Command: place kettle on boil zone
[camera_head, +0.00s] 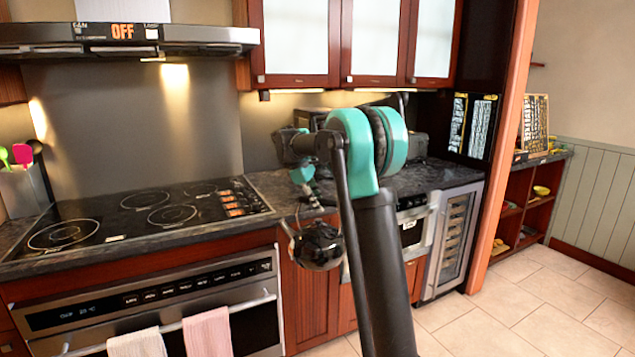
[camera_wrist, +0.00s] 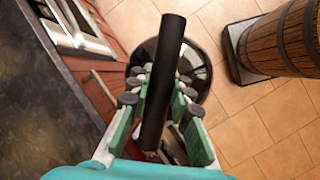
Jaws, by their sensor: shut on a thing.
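The shiny black kettle (camera_head: 318,247) hangs in the air in front of the counter, right of the cooktop. My gripper (camera_head: 310,190) is above it, shut on its handle. In the wrist view the black handle (camera_wrist: 163,70) runs between the fingers of my gripper (camera_wrist: 160,88), and the round kettle body (camera_wrist: 202,75) shows behind it. The black cooktop (camera_head: 118,218) has several ringed burner zones and a row of orange-lit controls at its right. I cannot tell which ring is the boil zone. My arm hides part of the counter.
A range hood (camera_head: 130,36) is above the cooktop. An oven (camera_head: 150,295) with two towels is below it. Dark counter (camera_head: 265,185) continues right to a wine cooler (camera_head: 452,240). A utensil holder (camera_head: 22,190) stands at the left. A wooden barrel (camera_wrist: 285,40) stands on the tiled floor.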

